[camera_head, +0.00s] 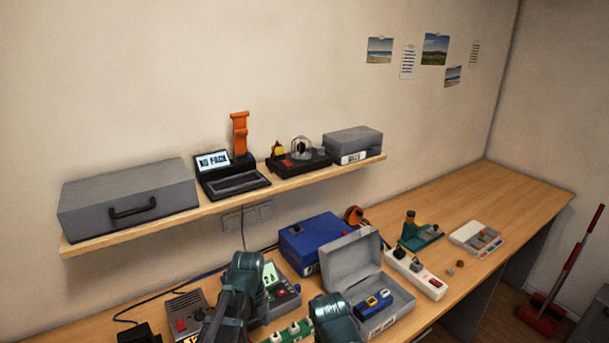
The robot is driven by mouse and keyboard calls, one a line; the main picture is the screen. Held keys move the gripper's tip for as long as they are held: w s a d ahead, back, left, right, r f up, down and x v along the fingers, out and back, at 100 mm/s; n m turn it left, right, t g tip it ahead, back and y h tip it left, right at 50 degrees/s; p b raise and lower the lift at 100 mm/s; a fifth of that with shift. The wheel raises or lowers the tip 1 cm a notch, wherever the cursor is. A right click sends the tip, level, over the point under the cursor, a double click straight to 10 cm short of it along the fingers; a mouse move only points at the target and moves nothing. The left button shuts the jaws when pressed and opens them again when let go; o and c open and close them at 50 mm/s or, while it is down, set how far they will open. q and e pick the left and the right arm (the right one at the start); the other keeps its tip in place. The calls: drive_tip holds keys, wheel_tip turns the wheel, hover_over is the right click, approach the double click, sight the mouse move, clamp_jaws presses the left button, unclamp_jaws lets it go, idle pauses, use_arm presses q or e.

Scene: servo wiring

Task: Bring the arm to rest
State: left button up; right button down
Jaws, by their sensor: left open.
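My left arm rises from the bottom edge, with its dark teal rounded joint over the bench. My left gripper (214,326) is the dark end low in the picture, in front of the grey device with a red button (186,312). It looks empty and is open; its fingertips are hard to make out. Of my right arm only a teal rounded part shows at the bottom, in front of the open grey case (350,262). My right gripper is not visible.
The wooden bench (525,190) holds a blue box (308,238), a white power strip (415,273), a green strip (290,335) and a meter (284,292) close to my arms. A shelf (225,208) with cases hangs above. The bench's far right is clear.

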use_arm(q)
drive_tip(key=s+d+f+n+b, duration=0.2)
drive_tip(key=s+n, duration=0.4)
drive_tip(key=n, duration=0.5)
drive_tip(key=s+d+f+n+y+b, duration=0.1)
drive_tip(key=s+d+f+n+b, duration=0.2)
drive_tip(key=s+d+n, duration=0.3)
drive_tip(key=f+n, duration=0.1)
drive_tip(key=n, duration=0.3)
drive_tip(key=shift+s+d+n+b, duration=0.2)
drive_tip(key=shift+n+b, duration=0.15)
drive_tip(key=shift+n, duration=0.05)
